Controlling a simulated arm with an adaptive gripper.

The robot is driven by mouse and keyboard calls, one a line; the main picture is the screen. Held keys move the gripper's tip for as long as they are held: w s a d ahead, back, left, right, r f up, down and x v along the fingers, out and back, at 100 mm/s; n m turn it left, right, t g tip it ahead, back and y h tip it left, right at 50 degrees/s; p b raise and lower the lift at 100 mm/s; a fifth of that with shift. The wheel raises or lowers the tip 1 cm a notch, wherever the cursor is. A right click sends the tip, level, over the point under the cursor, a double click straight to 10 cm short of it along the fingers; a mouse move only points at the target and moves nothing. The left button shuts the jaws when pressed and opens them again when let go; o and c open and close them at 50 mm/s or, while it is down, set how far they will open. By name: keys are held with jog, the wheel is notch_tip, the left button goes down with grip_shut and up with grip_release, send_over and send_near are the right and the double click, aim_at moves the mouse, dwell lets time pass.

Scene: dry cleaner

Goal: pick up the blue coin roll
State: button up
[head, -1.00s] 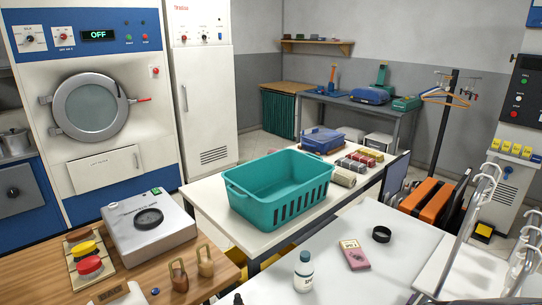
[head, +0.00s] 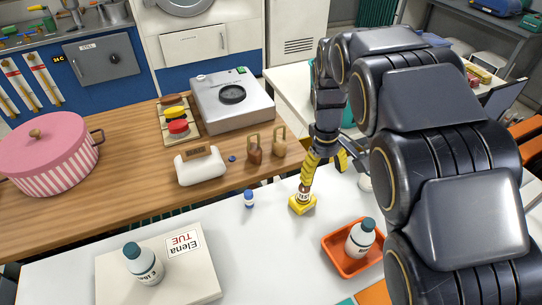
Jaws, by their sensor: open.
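No thing is clearly recognisable as the blue coin roll. A small upright white-and-blue cylinder (head: 249,199) stands on the white table, and a tiny dark blue piece (head: 232,158) lies on the wooden counter; I cannot tell whether either is the roll. My gripper (head: 324,178) has yellow and black fingers and is open. It reaches down over the white table, to the right of the cylinder and apart from it. A yellow block with a small labelled brown-and-white item (head: 302,204) is right below the left finger; I cannot tell if they touch.
An orange tray (head: 338,262) with a bottle is at the front right. A pale box (head: 206,272) bears another bottle. My arm covers the right side.

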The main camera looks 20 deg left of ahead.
jog(key=w+a+f+n, duration=0.2)
jog(key=a+f+n, duration=0.1)
jog(key=a+f, duration=0.4)
jog(key=n+y, duration=0.1)
jog(key=n, duration=0.2)
send_over(249, 199)
jog(key=f, duration=0.4)
jog(key=w+f, duration=0.1)
jog(key=f, duration=0.9)
jog(key=shift+a+f, duration=0.4)
grip_shut()
